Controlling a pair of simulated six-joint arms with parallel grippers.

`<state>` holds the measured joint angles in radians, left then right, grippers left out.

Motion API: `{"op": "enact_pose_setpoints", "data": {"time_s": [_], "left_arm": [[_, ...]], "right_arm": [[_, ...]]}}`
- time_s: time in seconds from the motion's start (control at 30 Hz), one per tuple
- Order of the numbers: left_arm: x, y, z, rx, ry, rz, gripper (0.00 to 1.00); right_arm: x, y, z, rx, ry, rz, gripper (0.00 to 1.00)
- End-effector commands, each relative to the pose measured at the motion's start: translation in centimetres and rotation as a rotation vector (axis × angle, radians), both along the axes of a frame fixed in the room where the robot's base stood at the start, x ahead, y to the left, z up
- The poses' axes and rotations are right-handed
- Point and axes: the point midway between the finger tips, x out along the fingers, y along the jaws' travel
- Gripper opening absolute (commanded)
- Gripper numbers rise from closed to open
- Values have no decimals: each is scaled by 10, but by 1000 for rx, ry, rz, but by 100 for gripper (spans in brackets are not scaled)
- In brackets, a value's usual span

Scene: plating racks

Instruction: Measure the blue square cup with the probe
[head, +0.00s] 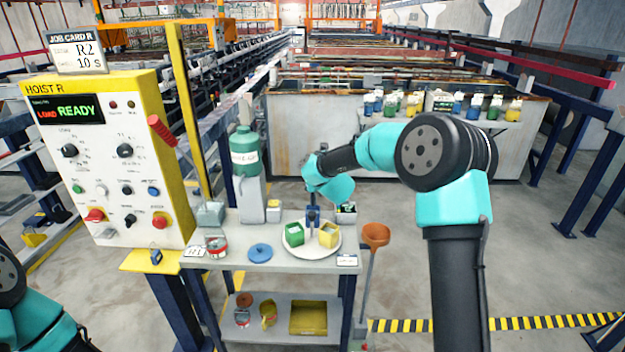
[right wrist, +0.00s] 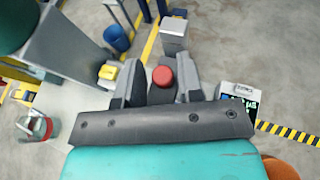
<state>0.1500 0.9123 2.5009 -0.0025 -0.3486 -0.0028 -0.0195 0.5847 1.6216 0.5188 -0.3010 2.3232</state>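My right gripper (head: 313,204) is above the round white plate (head: 297,250) on the bench. In the right wrist view its dark fingers (right wrist: 160,85) close around a dark tool with a red round top, which looks like the probe (right wrist: 163,76). On the plate stand a green square cup (head: 294,234) and a yellow square cup (head: 328,235). A small dark blue shape (head: 313,215) shows under the gripper, between and behind these cups; I cannot tell whether it is the blue square cup or part of the tool. My left arm shows at the lower left, its gripper out of view.
A blue disc (head: 260,253) and a red-and-grey pot (head: 216,246) lie left of the plate.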

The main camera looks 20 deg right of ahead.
Motion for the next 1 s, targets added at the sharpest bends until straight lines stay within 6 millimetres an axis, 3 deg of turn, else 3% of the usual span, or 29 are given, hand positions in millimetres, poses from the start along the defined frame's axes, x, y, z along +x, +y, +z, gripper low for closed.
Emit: {"op": "enact_pose_setpoints", "data": {"time_s": [0.13,0.57,1.0], "left_arm": [[0,0,0,0,0,0,0],[0,0,0,0,0,0,0],[0,0,0,0,0,0,0]], "right_arm": [[0,-1,0,0,0,-1,48],[-9,-1,4,1,0,-1,48],[-70,-1,30,0,-1,-1,48]]}}
